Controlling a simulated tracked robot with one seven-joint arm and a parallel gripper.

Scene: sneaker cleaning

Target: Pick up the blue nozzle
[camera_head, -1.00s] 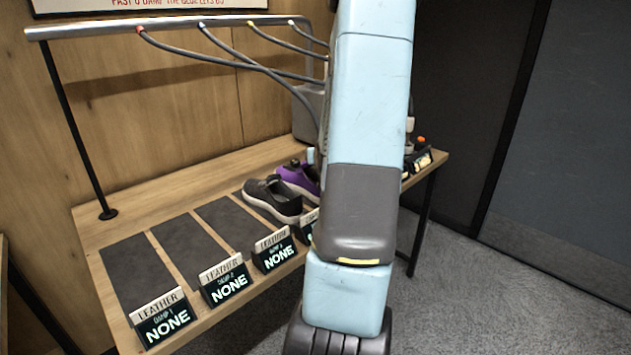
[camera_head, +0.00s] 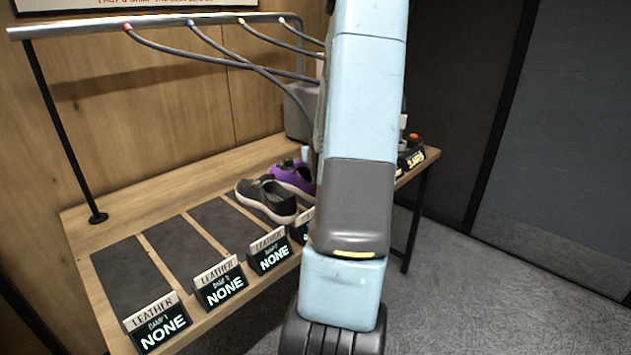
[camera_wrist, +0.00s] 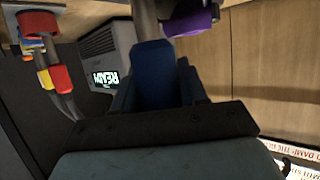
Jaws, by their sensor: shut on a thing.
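In the wrist view, which is upside down, the blue nozzle (camera_wrist: 153,72) sits between the two fingers of my gripper (camera_wrist: 157,88). My gripper is shut on it, with a finger along each side. A grey hose or tube shows beyond the nozzle at the top of that view. In the head view my own arm hides the gripper and the nozzle.
A wooden bench (camera_head: 150,205) holds dark mats, a dark shoe (camera_head: 267,199), a purple shoe (camera_head: 291,177) and several label stands. A metal rail (camera_head: 160,22) with hoses runs above. Red and yellow pieces (camera_wrist: 60,78) hang at left in the wrist view. Open floor lies right.

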